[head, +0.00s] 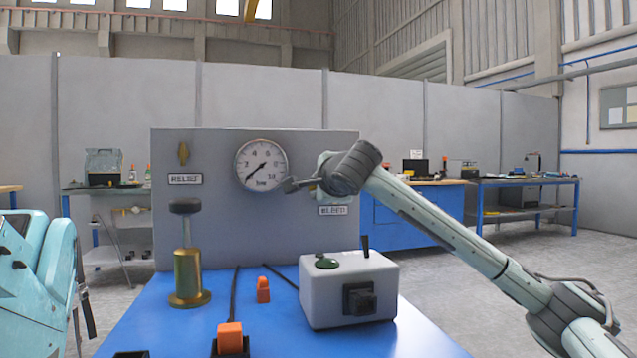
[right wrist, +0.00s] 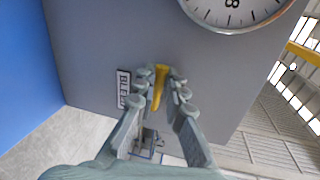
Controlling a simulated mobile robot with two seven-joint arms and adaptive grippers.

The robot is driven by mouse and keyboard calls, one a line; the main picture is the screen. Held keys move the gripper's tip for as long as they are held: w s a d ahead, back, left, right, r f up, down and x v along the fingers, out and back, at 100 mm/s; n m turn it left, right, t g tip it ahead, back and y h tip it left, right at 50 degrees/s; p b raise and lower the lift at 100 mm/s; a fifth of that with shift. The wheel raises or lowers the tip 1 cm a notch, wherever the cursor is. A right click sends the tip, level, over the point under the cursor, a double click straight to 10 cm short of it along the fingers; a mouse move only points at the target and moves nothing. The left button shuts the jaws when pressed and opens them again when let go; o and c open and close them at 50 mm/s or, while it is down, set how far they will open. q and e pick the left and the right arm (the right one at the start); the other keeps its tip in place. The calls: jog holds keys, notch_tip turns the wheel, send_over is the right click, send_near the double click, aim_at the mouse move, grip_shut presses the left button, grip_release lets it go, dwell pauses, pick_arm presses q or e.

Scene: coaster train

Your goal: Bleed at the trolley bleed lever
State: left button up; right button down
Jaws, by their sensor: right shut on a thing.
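The bleed lever (right wrist: 159,87) is a yellow handle on the grey panel (head: 220,220), beside the BLEED label (head: 332,210). The label also shows in the right wrist view (right wrist: 124,88). My right gripper (head: 290,185) is at the panel, just right of and below the gauge. In the right wrist view, its fingers (right wrist: 160,75) are closed around the yellow lever, one on each side. In the head view the gripper hides the lever. The round pressure gauge (head: 261,164) has its needle pointing to the lower left. My left gripper is not in view.
A brass relief lever (head: 183,153) sits above the RELIEF label (head: 185,179). On the blue top (head: 270,335) stand a brass cylinder with a black knob (head: 187,275), a white control box (head: 347,288) and orange connectors (head: 230,338). Workbenches stand behind.

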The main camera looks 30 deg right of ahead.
jog(key=shift+a+f+n, duration=0.1)
jog(key=shift+f+n, duration=0.15)
jog(key=shift+n, duration=0.15)
dwell(0.3)
jog(key=c, duration=1.6)
grip_release()
jog(key=shift+s, duration=0.1)
jog(key=v, duration=1.2)
jog(key=shift+a+r, duration=0.1)
